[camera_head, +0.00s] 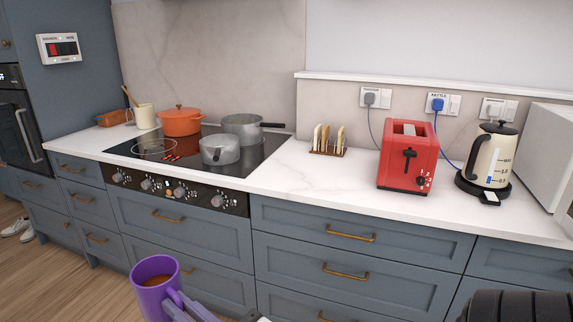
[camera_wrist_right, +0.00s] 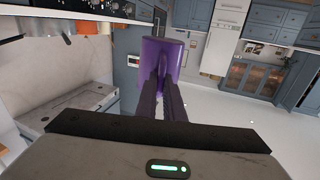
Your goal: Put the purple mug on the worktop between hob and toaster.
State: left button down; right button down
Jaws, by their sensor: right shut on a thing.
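The purple mug (camera_head: 153,285) is upright in the lower part of the head view, in front of the drawers and below worktop height in the picture. Something brown shows inside it. My right gripper (camera_head: 185,304) is shut on the mug at its right side. In the right wrist view the mug (camera_wrist_right: 162,58) sits between the tips of my right gripper (camera_wrist_right: 163,85). The white worktop (camera_head: 290,182) has a bare stretch between the black hob (camera_head: 259,158) and the red toaster (camera_head: 408,155). My left gripper does not show.
A toast rack (camera_head: 328,141) with slices stands at the back of that stretch; its front part is clear. Grey pans (camera_head: 220,150) and an orange pot (camera_head: 180,122) stand on or by the hob. A kettle (camera_head: 490,155) is right of the toaster. Drawer handles (camera_head: 347,238) stick out below.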

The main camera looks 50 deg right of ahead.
aim_at(322, 180)
jog(key=i, duration=1.95)
jog(key=z, duration=3)
jog(key=i, duration=1)
